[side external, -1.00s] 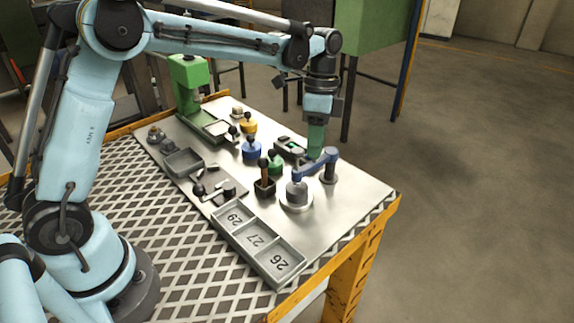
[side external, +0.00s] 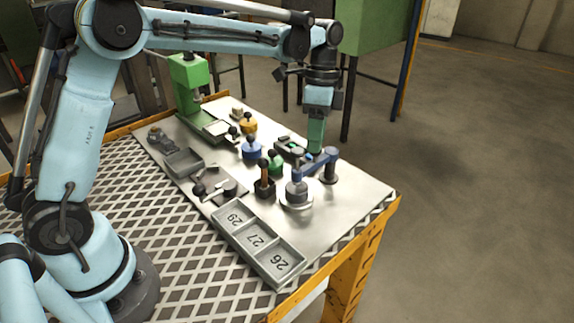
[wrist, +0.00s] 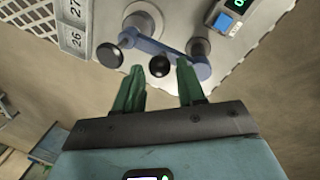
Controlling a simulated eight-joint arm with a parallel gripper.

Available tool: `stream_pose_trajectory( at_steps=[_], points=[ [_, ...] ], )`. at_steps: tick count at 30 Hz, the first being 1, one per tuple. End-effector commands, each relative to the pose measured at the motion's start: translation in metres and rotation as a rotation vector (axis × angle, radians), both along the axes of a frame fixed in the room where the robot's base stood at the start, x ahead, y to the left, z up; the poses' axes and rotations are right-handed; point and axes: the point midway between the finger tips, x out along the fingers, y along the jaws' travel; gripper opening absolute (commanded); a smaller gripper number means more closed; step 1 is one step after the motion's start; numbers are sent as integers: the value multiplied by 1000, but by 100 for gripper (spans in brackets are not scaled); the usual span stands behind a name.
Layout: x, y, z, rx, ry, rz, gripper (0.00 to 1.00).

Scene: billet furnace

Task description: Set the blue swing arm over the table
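The blue swing arm (side external: 318,161) reaches from an upright post (side external: 329,173) toward a grey cylinder on a round base (side external: 296,201). Its free end appears above or beside that cylinder; I cannot tell which. In the wrist view the blue bar (wrist: 172,52) crosses just beyond my fingers, with a black ball knob (wrist: 159,66) in front of it, between and beyond the fingertips. My gripper (wrist: 161,70) is open, with its green fingers apart and nothing held. In the side view my gripper (side external: 316,150) points down just behind the swing arm.
A tray with numbered compartments (side external: 255,240) lies at the front edge. A small device with a lit display (wrist: 235,8) is nearby. The plate's right corner is clear.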

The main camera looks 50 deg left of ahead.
Motion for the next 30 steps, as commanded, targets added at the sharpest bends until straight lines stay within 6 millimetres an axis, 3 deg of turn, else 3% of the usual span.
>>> stream_pose_trajectory(
  at_steps=[15,22,30],
  points=[
    [13,9,82,1,1,1,39],
    [16,11,101,1,1,1,39],
    [17,12,105,1,1,1,39]
  ],
)
